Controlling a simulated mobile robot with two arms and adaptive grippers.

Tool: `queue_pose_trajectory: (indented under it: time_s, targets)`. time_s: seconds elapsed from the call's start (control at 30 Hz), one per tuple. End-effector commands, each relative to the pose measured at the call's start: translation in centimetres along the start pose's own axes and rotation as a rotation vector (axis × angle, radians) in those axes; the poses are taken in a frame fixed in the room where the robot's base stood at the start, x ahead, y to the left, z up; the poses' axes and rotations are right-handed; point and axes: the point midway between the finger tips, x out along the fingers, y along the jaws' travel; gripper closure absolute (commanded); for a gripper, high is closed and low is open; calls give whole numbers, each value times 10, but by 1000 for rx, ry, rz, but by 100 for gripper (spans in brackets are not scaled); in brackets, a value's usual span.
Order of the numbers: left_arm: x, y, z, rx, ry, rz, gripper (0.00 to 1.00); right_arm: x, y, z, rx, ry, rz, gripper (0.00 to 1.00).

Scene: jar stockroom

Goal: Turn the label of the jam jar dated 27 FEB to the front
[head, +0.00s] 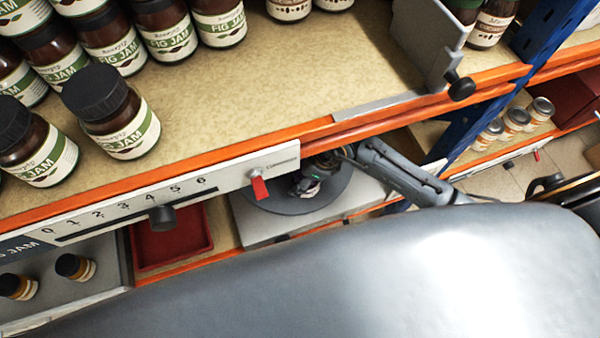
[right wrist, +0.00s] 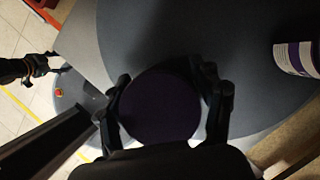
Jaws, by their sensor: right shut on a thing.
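My right gripper (head: 306,187) reaches under the orange shelf edge, over a dark grey round turntable (head: 335,190). In the right wrist view its two fingers (right wrist: 162,105) are shut around the dark purple lid (right wrist: 160,108) of a jar, seen from above. The jar's body, label and date are hidden under the lid. Another jar (right wrist: 295,57) with a purple and white label shows at the right of that view; its date is not readable. A black piece that looks like my left gripper (right wrist: 35,68) is at the far left of the right wrist view, too small to judge.
Fig jam jars (head: 118,115) stand on the upper shelf (head: 250,105). A red lever (head: 259,187) and dark knob (head: 162,217) sit on the rail above a red tray (head: 180,240). A blue upright (head: 480,130) and small jars (head: 515,120) are at the right.

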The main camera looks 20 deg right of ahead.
Motion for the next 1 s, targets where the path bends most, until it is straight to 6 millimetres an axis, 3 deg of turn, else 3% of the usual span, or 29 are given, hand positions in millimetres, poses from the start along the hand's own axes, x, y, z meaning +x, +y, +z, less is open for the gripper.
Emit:
queue_pose_trajectory:
  time_s: [0.33, 0.37, 0.47, 1.0]
  targets:
    - [2, 0, 1, 0, -1, 0, 39, 2, 0, -1, 0, 1, 0, 95]
    - [2, 0, 1, 0, -1, 0, 39, 3, 0, -1, 0, 2, 1, 27]
    - [2, 0, 1, 0, -2, 0, 39, 3, 0, -2, 0, 2, 1, 6]
    - [2, -1, 1, 0, -2, -1, 39, 0, 0, -2, 0, 2, 1, 6]
